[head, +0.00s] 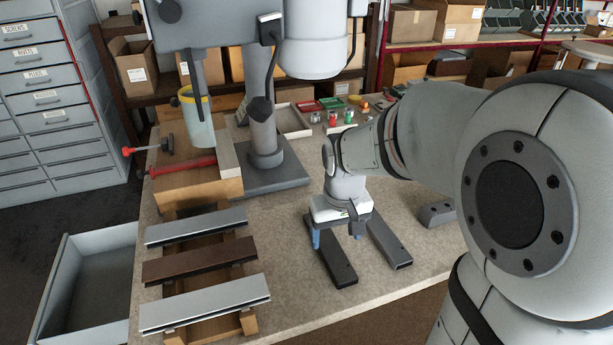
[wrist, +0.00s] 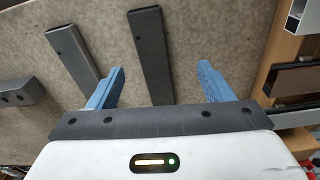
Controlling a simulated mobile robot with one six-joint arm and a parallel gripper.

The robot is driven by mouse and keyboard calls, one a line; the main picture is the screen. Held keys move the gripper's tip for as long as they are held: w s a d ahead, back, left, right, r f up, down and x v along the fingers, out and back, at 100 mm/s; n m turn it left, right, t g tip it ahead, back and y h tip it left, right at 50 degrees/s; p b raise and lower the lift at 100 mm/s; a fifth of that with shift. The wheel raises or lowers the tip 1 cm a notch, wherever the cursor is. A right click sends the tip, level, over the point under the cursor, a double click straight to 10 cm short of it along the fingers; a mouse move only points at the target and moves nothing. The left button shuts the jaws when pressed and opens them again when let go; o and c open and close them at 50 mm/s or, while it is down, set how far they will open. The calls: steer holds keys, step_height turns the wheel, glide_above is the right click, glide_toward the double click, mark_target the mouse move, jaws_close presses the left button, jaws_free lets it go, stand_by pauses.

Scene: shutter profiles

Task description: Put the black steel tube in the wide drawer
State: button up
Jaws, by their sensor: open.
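The black steel tube (head: 338,264) lies on the bench, its hollow end toward the front edge. A grey tube (head: 388,243) lies to its right. My gripper (head: 336,238), with blue fingers, is open and empty above the black tube's rear part. In the wrist view the black tube (wrist: 150,55) runs between the open fingers (wrist: 160,85), and the grey tube (wrist: 74,52) passes by the left finger. I cannot tell the exact height above the tube. A wide, open, light-grey drawer (head: 49,284) stands low at the left, beside the bench; its visible inside looks empty.
Silver and brown profiles (head: 200,266) lie on wooden supports at the bench's left, between my gripper and the drawer. A column on a grey base (head: 265,180) stands behind. A small grey block (head: 437,214) is at the right. The grey cabinet (head: 50,100) stands back left.

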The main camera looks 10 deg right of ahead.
steer(key=n+g+p, duration=0.1)
steer(key=p, duration=0.1)
glide_toward(328, 242)
steer(key=shift+s+a+f, duration=0.2)
steer(key=shift+s+a, duration=0.15)
steer(key=shift+s, duration=0.3)
steer(key=shift+w+f, duration=0.2)
steer(key=shift+f, duration=0.05)
steer(key=shift+w+d+f+p, duration=0.15)
steer(key=shift+f+p, duration=0.1)
steer(key=shift+f, duration=1.05)
steer(key=shift+w+d+f+p, duration=0.1)
steer(key=shift+f+p, duration=0.1)
steer(key=shift+f, duration=1.1)
steer(key=shift+w+d+f+p, duration=0.15)
steer(key=shift+f+p, duration=0.1)
steer(key=shift+f, duration=1.05)
steer(key=shift+c, duration=0.5)
steer(key=c, duration=1.3)
steer(key=shift+w+r, duration=0.1)
steer(key=shift+r, duration=0.05)
steer(key=shift+c, duration=0.9)
